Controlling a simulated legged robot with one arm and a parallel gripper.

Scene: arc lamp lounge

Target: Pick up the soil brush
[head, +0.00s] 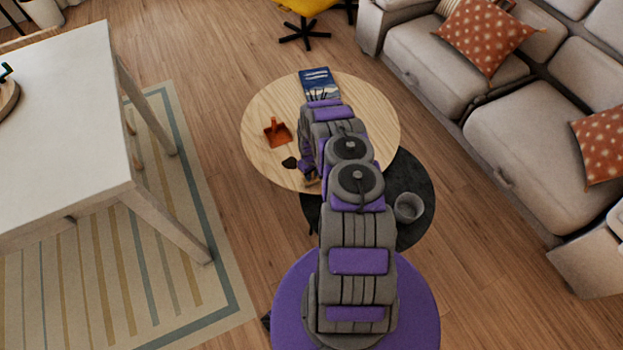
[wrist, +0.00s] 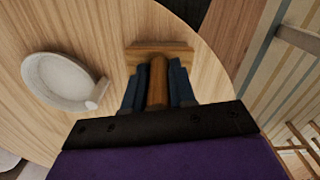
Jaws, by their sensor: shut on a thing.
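The soil brush (wrist: 158,60) has a wooden handle and a wider wooden head. In the wrist view its handle lies between the two dark blue-grey fingers of my gripper (wrist: 158,88), which is shut on it. The head of the brush shows just beyond the fingertips, over the light wooden round table (wrist: 112,22). I cannot tell whether the brush touches the tabletop. In the head view my arm covers most of the gripper, and only a small brown bit of the brush (head: 312,181) shows near the table's front edge.
A pale round dish with a short handle (wrist: 62,80) lies left of the brush in the wrist view. An orange dustpan (head: 278,133) and a blue book (head: 317,80) lie on the table. A lower dark round table (head: 414,180) holds a grey bowl (head: 409,208). A sofa (head: 540,120) stands right, a white table (head: 60,120) left.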

